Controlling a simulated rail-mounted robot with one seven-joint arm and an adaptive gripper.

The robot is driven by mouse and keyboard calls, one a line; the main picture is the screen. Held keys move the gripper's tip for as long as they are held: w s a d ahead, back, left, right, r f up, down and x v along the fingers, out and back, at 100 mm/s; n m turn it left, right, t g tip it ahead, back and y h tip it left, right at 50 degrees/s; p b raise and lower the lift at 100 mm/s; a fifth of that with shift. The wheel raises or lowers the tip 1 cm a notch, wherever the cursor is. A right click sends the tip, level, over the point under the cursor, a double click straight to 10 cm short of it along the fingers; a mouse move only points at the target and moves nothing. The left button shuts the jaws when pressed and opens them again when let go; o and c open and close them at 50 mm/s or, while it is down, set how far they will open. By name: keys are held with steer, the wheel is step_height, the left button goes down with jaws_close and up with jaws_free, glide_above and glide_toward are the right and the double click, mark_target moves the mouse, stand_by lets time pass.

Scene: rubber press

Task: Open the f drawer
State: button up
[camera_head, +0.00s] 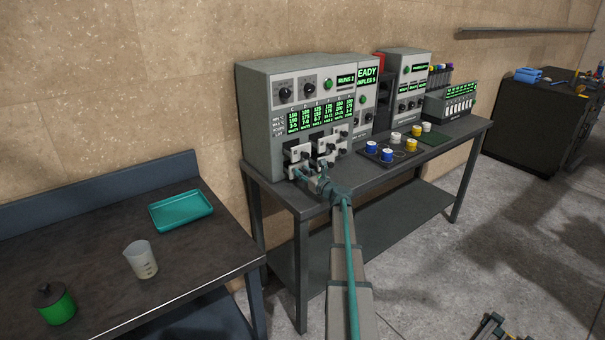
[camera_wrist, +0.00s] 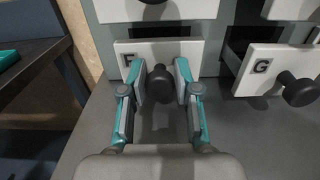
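The F drawer (camera_wrist: 193,49) has a white front in the wrist view. Its letter is partly covered by my left finger. A dark gap shows above the front, so it seems to stand a little out of the panel. In the head view my gripper (camera_head: 300,174) is at the lower left drawer of the grey press (camera_head: 262,125), and the knob is hidden there.
The G drawer (camera_wrist: 261,68) stands pulled out to the right. Another drawer front (camera_wrist: 158,8) is directly above. Blue, white and yellow-topped cups sit on a mat (camera_head: 384,160) on the bench. A second table with a teal tray (camera_head: 181,210) is at left.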

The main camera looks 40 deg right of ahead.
steer(key=shift+o, duration=1.3)
steer(key=s, duration=1.2)
steer(key=shift+a, duration=0.25)
